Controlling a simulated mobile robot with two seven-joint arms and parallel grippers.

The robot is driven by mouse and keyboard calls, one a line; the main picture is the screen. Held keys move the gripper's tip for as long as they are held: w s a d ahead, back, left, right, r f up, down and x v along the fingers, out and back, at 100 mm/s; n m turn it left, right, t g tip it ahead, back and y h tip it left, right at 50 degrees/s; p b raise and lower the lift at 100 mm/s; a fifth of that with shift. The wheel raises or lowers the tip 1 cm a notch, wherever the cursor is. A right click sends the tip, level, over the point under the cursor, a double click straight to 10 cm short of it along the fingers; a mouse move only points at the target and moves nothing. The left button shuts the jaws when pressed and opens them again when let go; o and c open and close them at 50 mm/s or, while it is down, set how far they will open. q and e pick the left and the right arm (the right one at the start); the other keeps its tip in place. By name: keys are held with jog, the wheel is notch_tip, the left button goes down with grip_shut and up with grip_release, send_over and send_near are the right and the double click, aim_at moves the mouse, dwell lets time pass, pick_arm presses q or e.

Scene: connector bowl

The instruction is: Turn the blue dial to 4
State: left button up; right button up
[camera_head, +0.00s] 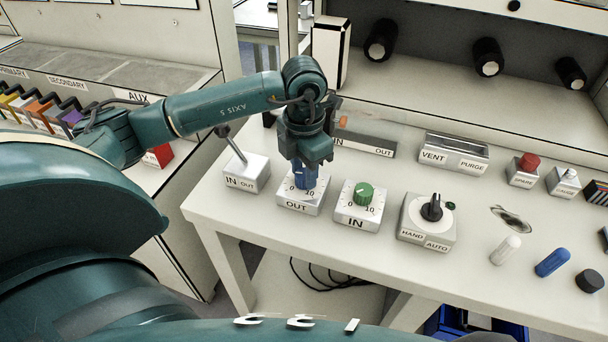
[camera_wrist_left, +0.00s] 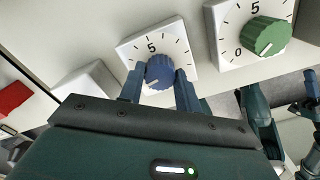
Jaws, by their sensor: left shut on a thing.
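The blue dial (camera_head: 305,182) sits on a white box marked OUT (camera_head: 299,202), with a scale ending at 10. It also shows in the left wrist view (camera_wrist_left: 159,70), where a 5 is printed above it and its white mark points to the lower left. My left gripper (camera_head: 307,170) comes down from above, shut on the dial with one finger on each side. In the left wrist view the fingertips (camera_wrist_left: 160,84) flank the dial. The gripper covers part of the dial and scale in the head view.
A green dial (camera_head: 364,192) on the IN box stands close to the right. A box with a tilted lever (camera_head: 246,174) stands close to the left. A black HAND/AUTO switch (camera_head: 432,208) is farther right. Loose white and blue pegs (camera_head: 552,262) lie near the front edge.

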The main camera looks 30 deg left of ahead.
pick_arm(q)
jog(key=shift+f+m+b, duration=0.15)
jog(key=shift+m+b, duration=0.4)
jog(key=shift+m, duration=0.35)
jog(key=shift+m+b, duration=0.6)
jog(key=shift+m, duration=0.4)
jog(key=m+b, duration=0.1)
jog(key=m, duration=0.1)
jog(key=shift+m+b, duration=0.3)
jog(key=shift+b, duration=0.05)
jog(key=m+b, duration=0.1)
jog(key=m, duration=0.1)
jog(key=shift+m+b, duration=0.3)
jog(key=shift+m, duration=0.1)
jog(key=m+b, duration=0.1)
jog(key=m, duration=0.2)
jog(key=shift+b, duration=0.35)
jog(key=shift+m+b, duration=0.4)
jog(key=shift+m, duration=0.5)
pick_arm(e)
jog(key=shift+s+d+r+t, duration=0.15)
jog(key=shift+s+d+t, duration=0.25)
jog(key=shift+d+t, duration=0.3)
jog(key=shift+s+d+r+t, duration=0.1)
jog(key=shift+s+d+t, duration=0.25)
jog(key=shift+d+t, duration=0.35)
pick_arm(q)
jog(key=shift+r, duration=0.2)
pick_arm(e)
jog(key=shift+s+a, duration=0.1)
